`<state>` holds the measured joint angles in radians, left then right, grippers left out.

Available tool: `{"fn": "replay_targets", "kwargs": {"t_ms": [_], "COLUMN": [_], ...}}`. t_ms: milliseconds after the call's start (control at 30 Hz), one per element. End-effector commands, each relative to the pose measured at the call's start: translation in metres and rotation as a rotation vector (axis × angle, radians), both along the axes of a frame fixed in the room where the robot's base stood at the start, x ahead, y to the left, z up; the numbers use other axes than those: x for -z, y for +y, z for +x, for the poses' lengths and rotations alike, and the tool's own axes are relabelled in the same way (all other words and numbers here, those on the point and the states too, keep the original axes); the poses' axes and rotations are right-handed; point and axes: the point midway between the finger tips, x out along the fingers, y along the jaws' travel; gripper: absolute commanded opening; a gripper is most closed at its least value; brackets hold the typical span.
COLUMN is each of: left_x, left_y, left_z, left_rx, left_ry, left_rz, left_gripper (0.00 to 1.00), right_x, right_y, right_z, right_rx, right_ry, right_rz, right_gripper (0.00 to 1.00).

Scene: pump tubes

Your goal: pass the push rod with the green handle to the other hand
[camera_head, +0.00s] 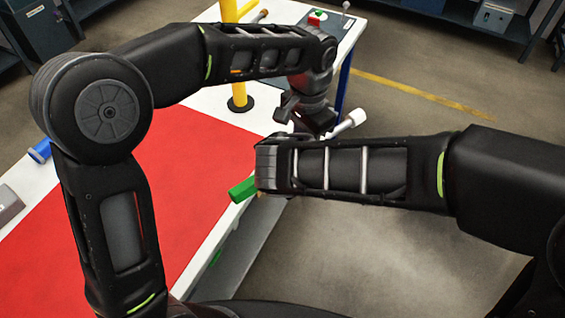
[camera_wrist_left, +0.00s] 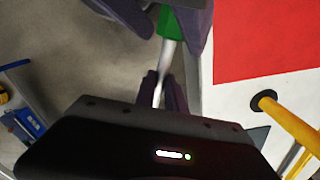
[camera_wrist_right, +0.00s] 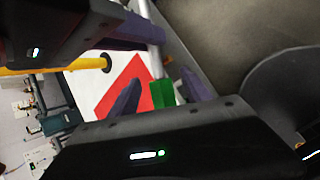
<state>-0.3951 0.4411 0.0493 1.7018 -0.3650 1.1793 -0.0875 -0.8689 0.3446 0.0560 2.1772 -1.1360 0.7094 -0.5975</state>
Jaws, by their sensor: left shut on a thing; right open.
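The push rod has a green handle (camera_head: 242,189), a metal shaft (camera_wrist_left: 168,58) and a white end (camera_head: 348,123). My left gripper (camera_head: 314,118) is shut on the shaft, holding it in the air off the table's edge. The handle also shows in the left wrist view (camera_wrist_left: 173,24) and the right wrist view (camera_wrist_right: 162,93). My right gripper (camera_wrist_right: 155,88) is open, with its fingers on either side of the green handle. I cannot tell whether they touch it. In the head view my right wrist hides the right fingers and the middle of the rod.
The white table (camera_head: 195,123) carries a red mat (camera_head: 195,170) and a yellow post (camera_head: 238,80) on a black base. A blue piece (camera_head: 40,151) and a grey piece (camera_head: 8,204) lie at the left. Open floor (camera_head: 420,110) lies right of the table.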

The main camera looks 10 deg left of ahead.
Motion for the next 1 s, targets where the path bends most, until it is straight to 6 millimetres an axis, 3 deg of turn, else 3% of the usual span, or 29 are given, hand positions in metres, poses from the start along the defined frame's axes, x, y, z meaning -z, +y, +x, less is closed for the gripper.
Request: {"fn": "replay_targets", "kwargs": {"t_ms": [200,900,1000], "left_x": [-0.0006,-0.0005,-0.0005], "left_y": [-0.0001,-0.0001,-0.0001], "left_z": [0.0002,0.0002,0.0002], "left_rx": [0.0,0.0,0.0], "left_ry": [-0.001,-0.001,-0.001], "left_rz": [-0.001,-0.001,-0.001], "left_gripper": [0.0,0.0,0.0], "right_x": [-0.0002,-0.0005,-0.0005], "right_y": [-0.0001,-0.0001,-0.0001], "right_z": [0.0001,0.0,0.0], "right_rx": [0.001,0.0,0.0], "right_ry": [0.0,0.0,0.0], "right_rz": [0.001,0.0,0.0], "right_gripper": [0.56,0.0,0.0]}}
